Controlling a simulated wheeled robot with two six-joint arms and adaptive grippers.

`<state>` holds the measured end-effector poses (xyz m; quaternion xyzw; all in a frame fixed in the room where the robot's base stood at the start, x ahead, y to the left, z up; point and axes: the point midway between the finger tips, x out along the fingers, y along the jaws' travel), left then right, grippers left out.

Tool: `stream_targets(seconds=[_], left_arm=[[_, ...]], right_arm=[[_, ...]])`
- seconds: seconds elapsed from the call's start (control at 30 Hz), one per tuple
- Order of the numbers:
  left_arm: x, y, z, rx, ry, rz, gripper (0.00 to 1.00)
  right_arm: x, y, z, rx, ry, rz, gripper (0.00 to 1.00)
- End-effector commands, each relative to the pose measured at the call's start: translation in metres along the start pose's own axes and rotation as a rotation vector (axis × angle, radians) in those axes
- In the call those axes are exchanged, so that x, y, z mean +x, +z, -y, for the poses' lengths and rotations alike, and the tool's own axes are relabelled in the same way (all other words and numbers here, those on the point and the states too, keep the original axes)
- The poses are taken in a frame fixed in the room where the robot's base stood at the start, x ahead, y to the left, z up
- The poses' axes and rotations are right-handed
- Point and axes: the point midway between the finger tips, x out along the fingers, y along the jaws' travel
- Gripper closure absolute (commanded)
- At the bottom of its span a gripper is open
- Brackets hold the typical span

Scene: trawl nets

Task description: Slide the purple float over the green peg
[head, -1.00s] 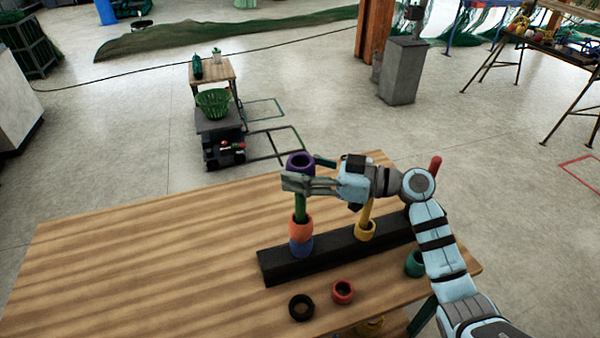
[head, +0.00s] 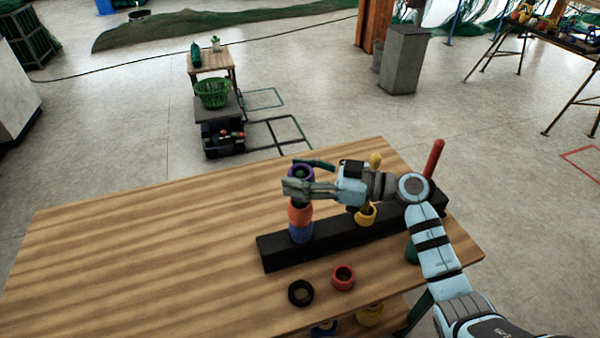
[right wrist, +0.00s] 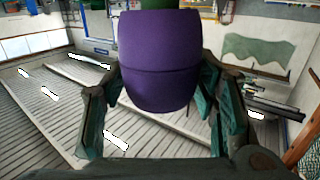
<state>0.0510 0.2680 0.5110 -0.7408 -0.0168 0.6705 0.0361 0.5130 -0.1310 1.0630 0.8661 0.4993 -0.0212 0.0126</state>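The purple float (head: 301,171) is around the green peg (head: 300,175), whose top shows in its hole. In the right wrist view the purple float (right wrist: 160,60) is upright, with the green peg (right wrist: 158,4) rising above it. An orange float (head: 300,213) and a blue float (head: 301,233) are lower on the same peg. My right gripper (head: 302,175) has its fingers spread on either side of the purple float; in the wrist view (right wrist: 160,100) they look open. The near finger hides the purple float's lower part. My left gripper is not in view.
The black base (head: 330,238) also carries a yellow peg (head: 375,160) with a yellow float (head: 366,213) and a red peg (head: 434,158). A black ring (head: 301,293) and a red float (head: 343,278) lie in front. The wooden table (head: 140,250) is clear at left.

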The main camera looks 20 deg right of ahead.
Motion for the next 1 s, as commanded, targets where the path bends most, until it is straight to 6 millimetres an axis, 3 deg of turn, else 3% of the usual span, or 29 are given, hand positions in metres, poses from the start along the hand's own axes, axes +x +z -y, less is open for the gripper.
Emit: stream_targets(seconds=[0.07, 0.43, 0.57, 0.8, 1.0], left_arm=[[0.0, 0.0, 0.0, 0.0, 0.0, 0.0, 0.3], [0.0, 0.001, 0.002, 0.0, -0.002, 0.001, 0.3], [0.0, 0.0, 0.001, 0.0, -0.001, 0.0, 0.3], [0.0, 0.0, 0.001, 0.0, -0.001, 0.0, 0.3], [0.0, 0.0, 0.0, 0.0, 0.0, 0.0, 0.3]], right_arm=[[0.0, 0.0, 0.0, 0.0, 0.0, 0.0, 0.29], [-0.006, 0.001, 0.0, 0.0, 0.001, 0.002, 0.29], [-0.031, 0.001, -0.001, -0.001, 0.002, 0.005, 0.29], [-0.097, 0.002, 0.0, 0.001, 0.001, 0.008, 0.29], [-0.12, 0.0, 0.0, 0.001, 0.0, 0.001, 0.29]])
